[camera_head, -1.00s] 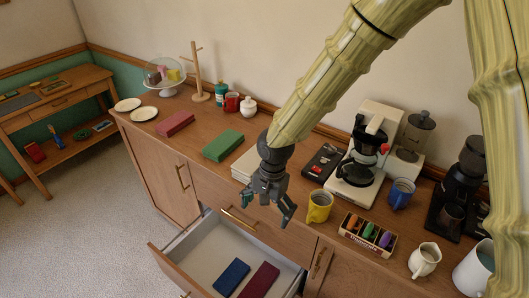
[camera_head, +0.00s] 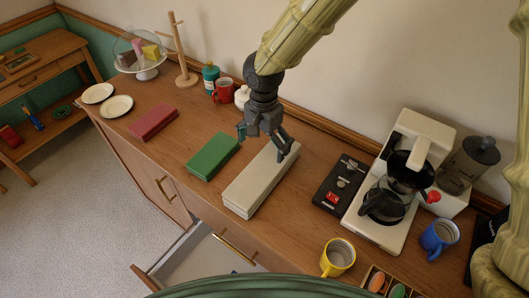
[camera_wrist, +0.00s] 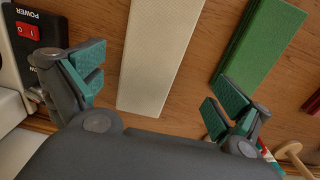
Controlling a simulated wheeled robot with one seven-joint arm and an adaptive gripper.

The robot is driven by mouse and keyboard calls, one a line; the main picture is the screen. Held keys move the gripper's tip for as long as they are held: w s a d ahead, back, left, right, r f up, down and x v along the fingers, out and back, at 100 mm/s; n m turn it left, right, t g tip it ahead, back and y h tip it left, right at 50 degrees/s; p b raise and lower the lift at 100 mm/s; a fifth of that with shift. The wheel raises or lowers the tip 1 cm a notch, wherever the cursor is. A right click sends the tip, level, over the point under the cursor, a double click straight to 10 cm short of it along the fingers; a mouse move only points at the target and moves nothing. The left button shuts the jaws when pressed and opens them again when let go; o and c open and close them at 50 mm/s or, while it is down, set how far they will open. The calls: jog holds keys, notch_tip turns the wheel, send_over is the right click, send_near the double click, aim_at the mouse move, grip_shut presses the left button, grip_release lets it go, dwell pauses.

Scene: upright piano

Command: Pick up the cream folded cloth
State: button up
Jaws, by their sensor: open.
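The cream folded cloth (camera_head: 258,184) lies flat on the wooden sideboard top, between the green cloth and the black box with a red switch. It also shows in the wrist view (camera_wrist: 158,55), between my fingers and beyond their tips. My gripper (camera_head: 266,145) is open and above the far end of the cream cloth, with its fingers to either side of it. In the wrist view my gripper (camera_wrist: 150,95) has its teal pads wide apart with nothing between them. I cannot tell the exact height above the cloth.
A green cloth (camera_head: 212,156) and a red cloth (camera_head: 153,122) lie to the left. The black switch box (camera_head: 340,184) and coffee maker (camera_head: 395,190) stand to the right, with a yellow mug (camera_head: 338,257) in front. A white jar (camera_head: 242,96) is behind. An open drawer (camera_head: 200,262) is below.

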aim_at(264, 170)
jog(key=shift+w+f, duration=0.1)
jog(key=shift+f, duration=0.5)
jog(key=s+f, duration=0.1)
jog(key=s+f+p, duration=0.1)
jog(key=s, duration=0.1)
jog(key=shift+s, duration=0.45)
jog(key=w+f+p, duration=0.1)
jog(key=w+f, duration=0.2)
jog(key=shift+s+f, duration=0.15)
jog(key=shift+f, duration=0.15)
jog(key=shift+s+f+p, duration=0.7)
jog(key=shift+s+f, duration=0.05)
jog(key=shift+s, duration=0.15)
jog(key=shift+w+f, duration=0.65)
jog(key=shift+f, duration=0.3)
jog(key=shift+s+r, duration=0.25)
jog(key=shift+s, duration=0.05)
jog(key=shift+c, duration=1.2)
jog(key=shift+w+f, duration=0.1)
jog(key=c, duration=1.3)
